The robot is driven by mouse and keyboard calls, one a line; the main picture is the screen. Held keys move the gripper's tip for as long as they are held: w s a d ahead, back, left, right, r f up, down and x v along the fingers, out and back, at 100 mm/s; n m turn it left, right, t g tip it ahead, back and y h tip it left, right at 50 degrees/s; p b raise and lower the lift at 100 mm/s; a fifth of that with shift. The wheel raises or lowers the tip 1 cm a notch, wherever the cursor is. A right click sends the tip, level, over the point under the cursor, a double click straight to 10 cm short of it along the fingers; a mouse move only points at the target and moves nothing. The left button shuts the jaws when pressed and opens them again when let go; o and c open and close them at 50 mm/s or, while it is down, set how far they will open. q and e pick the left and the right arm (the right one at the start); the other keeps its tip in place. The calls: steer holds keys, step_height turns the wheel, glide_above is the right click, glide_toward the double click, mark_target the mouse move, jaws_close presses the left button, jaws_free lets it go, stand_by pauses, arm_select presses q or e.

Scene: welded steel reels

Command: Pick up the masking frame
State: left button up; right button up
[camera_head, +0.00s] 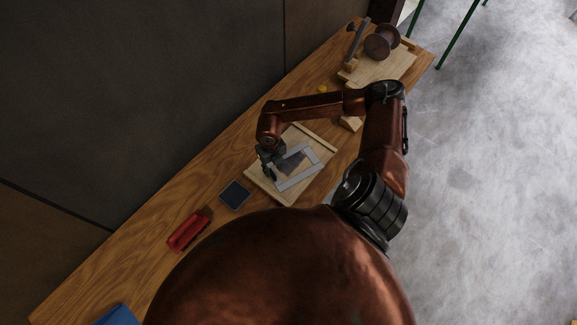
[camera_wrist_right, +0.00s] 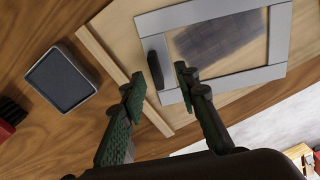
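The masking frame is a flat light-grey rectangular frame (camera_head: 296,182) lying on a pale wooden board (camera_head: 287,201). In the right wrist view the frame (camera_wrist_right: 280,35) surrounds a dark woven patch, and a dark raised block (camera_wrist_right: 157,60) sits on its left bar. My right gripper (camera_head: 267,164) is over the frame's left end in the head view. In the right wrist view my right gripper (camera_wrist_right: 159,78) is open, its fingertips on either side of the dark block's lower end. A gap shows on both sides; the height above it is hard to tell. My left gripper is not in view.
A dark square tray (camera_head: 235,194) and a red object (camera_head: 187,231) lie left of the board on the wooden table (camera_head: 150,262). A brown reel (camera_head: 382,42) stands on a wooden fixture at the far end. A wall runs along the table's left side.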

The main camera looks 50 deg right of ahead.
mark_target(272, 173)
steer(key=shift+a+f+p, duration=0.2)
steer(key=shift+f+p, duration=0.15)
steer(key=shift+f, duration=1.5)
steer(key=shift+c, duration=0.6)
jaws_close()
